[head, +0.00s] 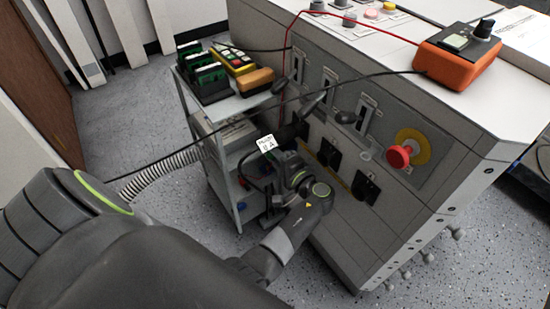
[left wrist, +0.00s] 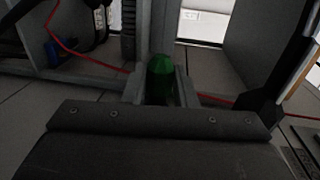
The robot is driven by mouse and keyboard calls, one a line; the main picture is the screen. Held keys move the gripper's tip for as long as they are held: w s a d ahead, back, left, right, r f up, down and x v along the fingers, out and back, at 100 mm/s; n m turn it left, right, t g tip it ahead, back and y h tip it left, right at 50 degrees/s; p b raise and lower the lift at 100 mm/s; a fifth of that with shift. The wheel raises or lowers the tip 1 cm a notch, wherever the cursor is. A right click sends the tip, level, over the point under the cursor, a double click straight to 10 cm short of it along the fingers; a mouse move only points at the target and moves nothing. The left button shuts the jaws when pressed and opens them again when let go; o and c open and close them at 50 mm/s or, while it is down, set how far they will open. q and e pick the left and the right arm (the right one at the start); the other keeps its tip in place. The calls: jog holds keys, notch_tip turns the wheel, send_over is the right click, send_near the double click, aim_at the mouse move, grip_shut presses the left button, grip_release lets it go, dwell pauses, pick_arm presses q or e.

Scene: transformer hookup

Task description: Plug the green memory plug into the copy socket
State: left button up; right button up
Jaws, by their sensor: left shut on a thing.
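The green memory plug (head: 0,0) is not clearly visible in the head view.THINGS: The green memory plug (left wrist: 160,76) stands between the two fingers of my left gripper (left wrist: 159,90) in the left wrist view. The gripper is shut on it. In the head view my left gripper (head: 287,165) is at the cabinet's front, beside the row of black sockets (head: 330,155), and my wrist hides the plug. I cannot tell which socket is the copy socket, or whether the plug touches one. My right gripper is not in view.
A grey cabinet (head: 400,215) fills the right side, with a red knob (head: 399,156) on its front. An orange box (head: 455,58) sits on top. A cart (head: 237,107) stands left of the cabinet. A black cable crosses above my left arm.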

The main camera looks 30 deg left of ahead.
pick_arm(q)
jog(key=shift+w+d+b, duration=0.2)
jog(key=shift+w+b, duration=0.2)
jog(key=shift+w, duration=0.1)
jog(key=shift+w+d+b, duration=0.2)
jog(key=shift+w+b, duration=0.15)
jog(key=shift+w, duration=0.15)
jog(key=o, duration=1.1)
jog(key=shift+c, duration=0.2)
jog(key=shift+s, duration=0.1)
jog(key=s+p, duration=0.1)
jog(key=s+a+p, duration=0.1)
jog(key=s, duration=0.1)
jog(key=s+a+p, duration=0.1)
jog(key=shift+s, duration=0.25)
